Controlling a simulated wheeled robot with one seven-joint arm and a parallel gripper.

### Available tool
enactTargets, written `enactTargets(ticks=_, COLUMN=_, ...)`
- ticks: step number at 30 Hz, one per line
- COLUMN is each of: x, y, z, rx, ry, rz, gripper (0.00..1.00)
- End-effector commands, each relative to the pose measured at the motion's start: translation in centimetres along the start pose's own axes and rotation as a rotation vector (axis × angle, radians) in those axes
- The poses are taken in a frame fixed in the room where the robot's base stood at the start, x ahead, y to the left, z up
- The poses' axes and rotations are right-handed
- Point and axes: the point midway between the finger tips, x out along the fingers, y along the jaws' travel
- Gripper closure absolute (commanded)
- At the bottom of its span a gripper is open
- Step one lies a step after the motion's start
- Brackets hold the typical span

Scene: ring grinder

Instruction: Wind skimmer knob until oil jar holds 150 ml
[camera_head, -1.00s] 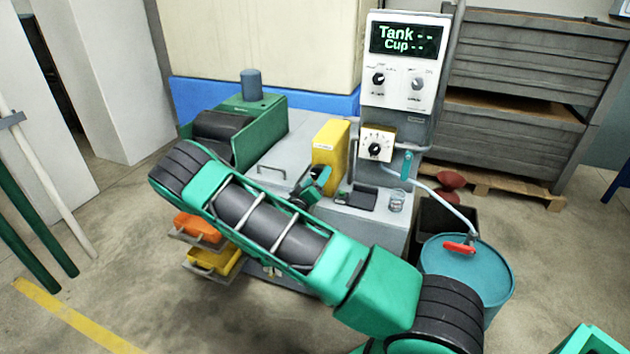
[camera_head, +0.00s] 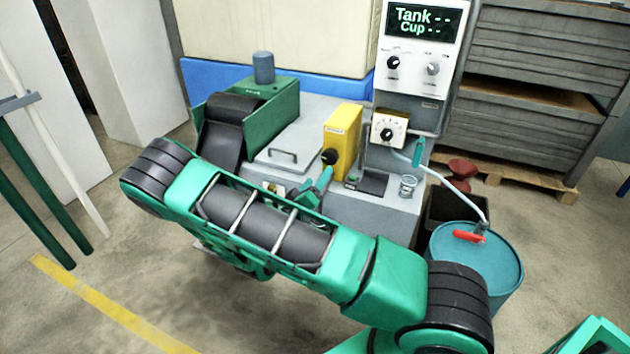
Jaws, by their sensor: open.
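A yellow box (camera_head: 345,135) stands on the grey machine top, with a round black knob (camera_head: 330,157) on its front. A white dial plate with a pointer knob (camera_head: 388,130) is on the grey column to its right. I cannot tell from labels which knob is the skimmer's. A small clear glass jar (camera_head: 408,186) stands at the right end of the top; its level is too small to read. The display (camera_head: 425,20) reads "Tank --" and "Cup --". My gripper (camera_head: 325,178) is open just below and in front of the yellow box's knob, apparently apart from it; its fingers are partly hidden.
A green unit with a dark belt (camera_head: 228,125) stands left on the machine. A dark pad (camera_head: 372,183) lies beside the jar. A teal drum (camera_head: 480,262) with a red-handled valve stands right. My arm covers the machine's lower front.

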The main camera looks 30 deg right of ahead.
Motion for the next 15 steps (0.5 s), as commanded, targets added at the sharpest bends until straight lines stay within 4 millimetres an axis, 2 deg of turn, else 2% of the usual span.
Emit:
enactTargets(ticks=10, x=0.02, y=-0.01, z=-0.02, rx=-0.029, ry=0.0, rz=0.0, gripper=0.35)
enactTargets(ticks=15, x=-0.02, y=0.01, z=-0.12, rx=-0.235, ry=0.001, rz=0.0, gripper=0.35)
